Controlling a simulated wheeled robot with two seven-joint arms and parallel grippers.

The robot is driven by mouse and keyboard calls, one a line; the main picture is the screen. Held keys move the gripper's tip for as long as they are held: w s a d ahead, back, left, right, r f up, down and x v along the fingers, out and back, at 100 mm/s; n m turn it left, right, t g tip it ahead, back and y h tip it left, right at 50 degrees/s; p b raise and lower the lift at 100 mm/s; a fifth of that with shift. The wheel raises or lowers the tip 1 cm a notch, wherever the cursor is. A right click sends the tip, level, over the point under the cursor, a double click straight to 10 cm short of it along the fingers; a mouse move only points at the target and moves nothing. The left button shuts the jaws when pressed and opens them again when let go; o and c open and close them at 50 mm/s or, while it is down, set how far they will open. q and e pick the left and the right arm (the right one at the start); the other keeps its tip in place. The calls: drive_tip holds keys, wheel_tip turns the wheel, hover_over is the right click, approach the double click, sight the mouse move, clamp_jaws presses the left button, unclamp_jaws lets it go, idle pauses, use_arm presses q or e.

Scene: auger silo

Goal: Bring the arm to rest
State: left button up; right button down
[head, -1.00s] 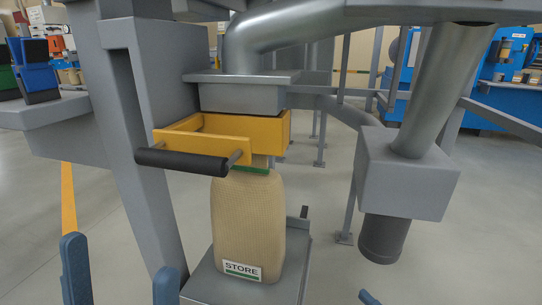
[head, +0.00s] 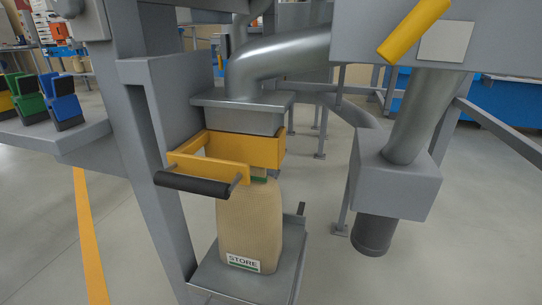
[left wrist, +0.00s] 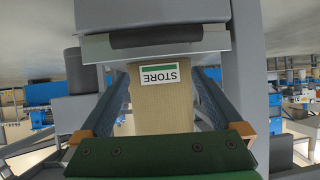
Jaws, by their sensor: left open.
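My left gripper (left wrist: 160,82) shows only in the left wrist view. Its two blue fingers stand wide apart and open, with the tan sack (left wrist: 160,112) seen between them. I cannot tell how far the sack is beyond the fingertips. In the head view the sack (head: 250,222) stands upright on a grey platform (head: 222,282) under the spout, its STORE label (head: 243,262) facing me. The yellow clamp frame (head: 262,150) with its black handle (head: 192,184) sits around the sack's top. Neither gripper shows in the head view, and my right gripper is in no view.
A grey post (head: 155,180) stands left of the sack. A shelf (head: 60,140) at left holds blue, green and yellow items. A grey box with a sloping pipe (head: 395,185) is at right. A yellow bar (head: 413,30) hangs at upper right.

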use_arm(q)
drive_tip(key=s+a+f+g+y+p, duration=0.1)
drive_tip(key=s+a+f+g+p, duration=0.1)
drive_tip(key=s+f+g, duration=0.4)
drive_tip(key=s+a+f+g+y+p, duration=0.1)
drive_tip(key=s+a+f+g, duration=0.15)
drive_tip(key=s, duration=0.55)
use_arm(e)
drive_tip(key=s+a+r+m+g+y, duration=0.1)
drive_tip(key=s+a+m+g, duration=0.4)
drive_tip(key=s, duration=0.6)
use_arm(q)
drive_tip(key=s+a+r+g+p, duration=0.1)
drive_tip(key=s+r+p, duration=0.6)
drive_tip(key=p, duration=1.1)
drive_tip(key=s+a+r+g+p, duration=0.1)
drive_tip(key=s+r+p, duration=0.7)
drive_tip(key=p, duration=1.1)
drive_tip(key=shift+r, duration=2.25)
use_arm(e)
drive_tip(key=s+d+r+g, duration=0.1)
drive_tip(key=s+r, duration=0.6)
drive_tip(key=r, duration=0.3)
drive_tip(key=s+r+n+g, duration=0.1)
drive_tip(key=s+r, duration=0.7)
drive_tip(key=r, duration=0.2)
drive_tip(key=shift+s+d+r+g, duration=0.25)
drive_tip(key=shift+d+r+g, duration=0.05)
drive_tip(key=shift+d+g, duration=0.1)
